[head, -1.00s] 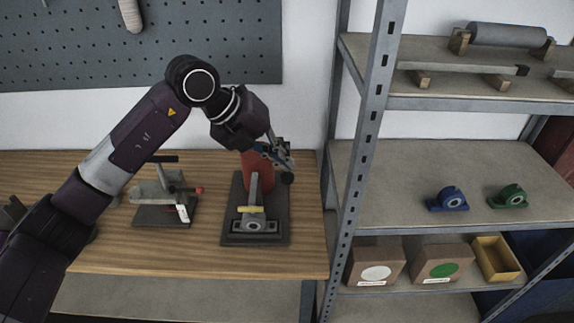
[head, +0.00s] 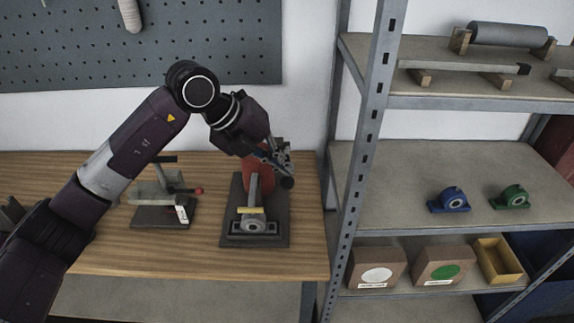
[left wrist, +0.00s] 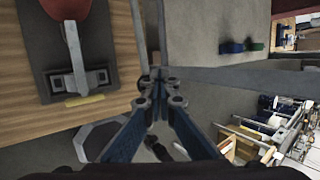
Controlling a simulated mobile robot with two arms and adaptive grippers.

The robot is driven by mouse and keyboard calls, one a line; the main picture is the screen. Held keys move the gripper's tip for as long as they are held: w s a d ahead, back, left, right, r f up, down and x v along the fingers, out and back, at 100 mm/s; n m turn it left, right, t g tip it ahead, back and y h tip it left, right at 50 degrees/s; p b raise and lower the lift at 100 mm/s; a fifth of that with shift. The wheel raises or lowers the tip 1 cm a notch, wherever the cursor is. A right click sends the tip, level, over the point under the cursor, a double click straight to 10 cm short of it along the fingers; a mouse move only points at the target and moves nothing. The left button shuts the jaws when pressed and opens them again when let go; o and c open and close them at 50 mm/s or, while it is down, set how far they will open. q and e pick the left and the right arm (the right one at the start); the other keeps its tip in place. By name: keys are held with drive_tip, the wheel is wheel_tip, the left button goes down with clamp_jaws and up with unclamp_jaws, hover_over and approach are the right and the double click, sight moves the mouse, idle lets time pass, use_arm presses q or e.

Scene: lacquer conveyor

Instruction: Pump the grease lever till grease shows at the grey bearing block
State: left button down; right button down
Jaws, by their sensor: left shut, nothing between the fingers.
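The grease pump is a red cylinder (head: 261,183) on a dark base plate (head: 229,205) near the table's right edge. A grey bar (head: 254,188) runs from it to the grey bearing block (head: 253,227). The block (left wrist: 58,82) also shows in the left wrist view. My left gripper (head: 280,160) is shut and empty beside the cylinder's upper right. A dark knob (head: 287,183) shows just below its fingers. The lever is largely hidden; contact is unclear. My right gripper is not in view.
A grey fixture (head: 160,190) with a red knob and white tag stands left of the pump. A metal shelf post (head: 367,150) rises close to the table's right. The shelves hold blue (head: 449,200) and green (head: 510,197) blocks and several boxes.

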sight(284, 179)
use_arm(q)
drive_tip(key=shift+s+f+b, duration=0.2)
drive_tip(key=shift+f+b, duration=0.15)
drive_tip(key=shift+f, duration=0.15)
drive_tip(key=shift+s+f+b, duration=0.2)
drive_tip(key=shift+f+b, duration=0.25)
drive_tip(key=shift+f, duration=0.05)
drive_tip(key=shift+s+f+b, duration=0.15)
drive_tip(key=shift+f+b, duration=0.25)
drive_tip(key=shift+f, duration=0.1)
idle(1.1)
idle(0.5)
wheel_tip(284, 179, up, 7)
drive_tip(key=w+p, duration=0.2)
drive_tip(key=p, duration=0.2)
drive_tip(key=shift+w, duration=0.2)
idle(0.4)
drive_tip(key=r+p, duration=0.1)
drive_tip(key=w+r+p, duration=0.1)
drive_tip(key=r, duration=0.1)
drive_tip(key=r+p, duration=0.1)
drive_tip(key=shift+w+r+p, duration=0.25)
drive_tip(key=shift+r+p, duration=0.05)
idle(1.0)
